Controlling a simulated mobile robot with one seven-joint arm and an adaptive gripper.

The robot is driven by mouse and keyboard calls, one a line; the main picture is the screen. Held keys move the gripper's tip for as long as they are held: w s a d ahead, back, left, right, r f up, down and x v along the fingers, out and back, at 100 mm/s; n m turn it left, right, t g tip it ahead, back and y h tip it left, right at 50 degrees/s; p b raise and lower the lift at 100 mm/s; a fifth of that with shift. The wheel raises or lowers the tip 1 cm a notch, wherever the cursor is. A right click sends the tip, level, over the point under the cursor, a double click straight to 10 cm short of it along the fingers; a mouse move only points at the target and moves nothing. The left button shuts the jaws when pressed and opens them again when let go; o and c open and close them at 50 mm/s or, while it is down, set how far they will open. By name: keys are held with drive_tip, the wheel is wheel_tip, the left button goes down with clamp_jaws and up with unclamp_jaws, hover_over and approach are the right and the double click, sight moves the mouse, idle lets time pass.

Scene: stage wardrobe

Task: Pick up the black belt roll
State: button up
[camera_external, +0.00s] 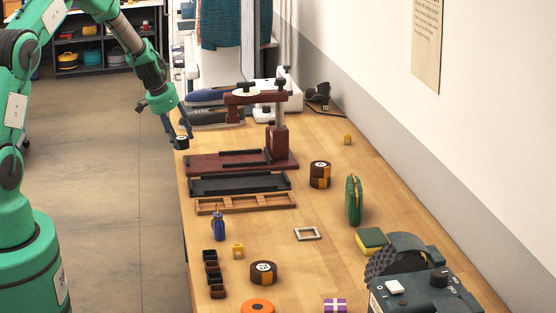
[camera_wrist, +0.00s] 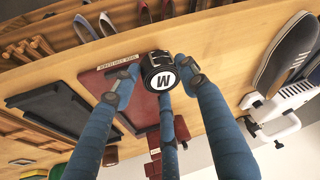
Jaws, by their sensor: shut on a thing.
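The black belt roll (camera_wrist: 158,72), with a white round label marked "M", sits between the blue fingers of my gripper (camera_wrist: 160,78) in the wrist view. In the external view the same black roll (camera_external: 182,143) shows at my gripper's fingertips (camera_external: 180,138), by the left edge of the wooden table. My gripper is shut on the roll. It looks held near or above the table edge; I cannot tell the exact gap.
A dark red press (camera_external: 228,165) stands right of my gripper on the table (camera_external: 330,240). Dark shoes (camera_external: 212,117) lie behind it. Two brown belt rolls (camera_external: 320,174) (camera_external: 263,273), a green case (camera_external: 354,200) and a grinder-like machine (camera_external: 420,285) stand nearer. Open floor lies left.

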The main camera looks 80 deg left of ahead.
drive_tip(key=shift+s+d+r, duration=0.1)
drive_tip(key=shift+s+d, duration=0.45)
drive_tip(key=shift+d, duration=0.15)
